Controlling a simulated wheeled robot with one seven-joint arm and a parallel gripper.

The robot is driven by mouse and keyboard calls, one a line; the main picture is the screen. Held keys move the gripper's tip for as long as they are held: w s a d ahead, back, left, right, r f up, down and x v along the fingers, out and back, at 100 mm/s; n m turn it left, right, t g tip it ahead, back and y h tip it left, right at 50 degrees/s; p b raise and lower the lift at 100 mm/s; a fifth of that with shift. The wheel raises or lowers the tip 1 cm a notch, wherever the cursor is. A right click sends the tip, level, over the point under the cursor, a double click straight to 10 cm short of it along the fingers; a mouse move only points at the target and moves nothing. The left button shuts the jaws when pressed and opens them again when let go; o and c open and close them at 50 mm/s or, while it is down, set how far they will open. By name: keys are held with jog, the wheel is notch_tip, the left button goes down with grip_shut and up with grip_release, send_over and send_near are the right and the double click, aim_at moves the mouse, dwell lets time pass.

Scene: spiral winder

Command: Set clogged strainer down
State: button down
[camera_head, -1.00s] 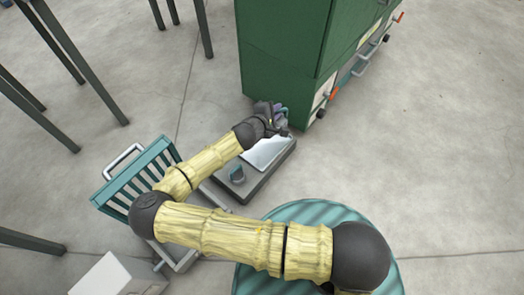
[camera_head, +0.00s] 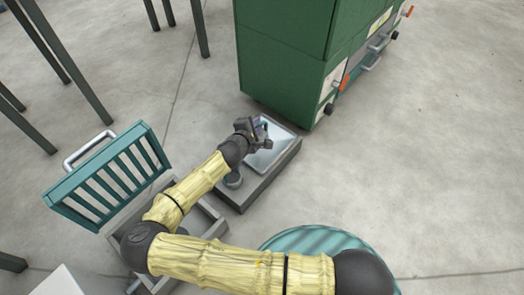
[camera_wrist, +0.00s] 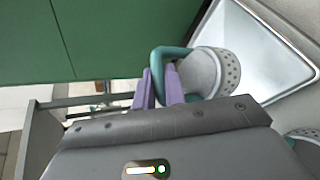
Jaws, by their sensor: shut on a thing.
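My gripper (camera_wrist: 160,85), with its purple fingers, is shut on the teal handle of a strainer (camera_wrist: 216,74). The strainer has a pale grey cup with a perforated end, and lies sideways in the wrist view, over or at the edge of a shiny metal tray (camera_wrist: 262,50). I cannot tell whether it touches the tray. In the head view my gripper (camera_head: 258,133) is above the tray's (camera_head: 283,137) left part, and the held strainer is mostly hidden. A second teal and grey strainer (camera_head: 233,179) stands beside the tray; part of it shows in the wrist view (camera_wrist: 305,143).
A dark grey platform (camera_head: 262,180) carries the tray and second strainer. A tall green cabinet (camera_head: 285,60) with orange-tipped handles stands just behind it. A teal slatted part (camera_head: 110,175) is at left, and a round teal surface (camera_head: 318,240) is in front. Open floor lies right.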

jog(key=shift+a+f, duration=0.1)
jog(key=shift+f, duration=0.05)
jog(key=shift+f, duration=0.1)
notch_tip(320, 180, down, 6)
jog(key=b, duration=0.4)
jog(key=shift+b, duration=0.3)
jog(key=shift+f, duration=0.1)
notch_tip(320, 180, down, 4)
jog(key=b, duration=0.3)
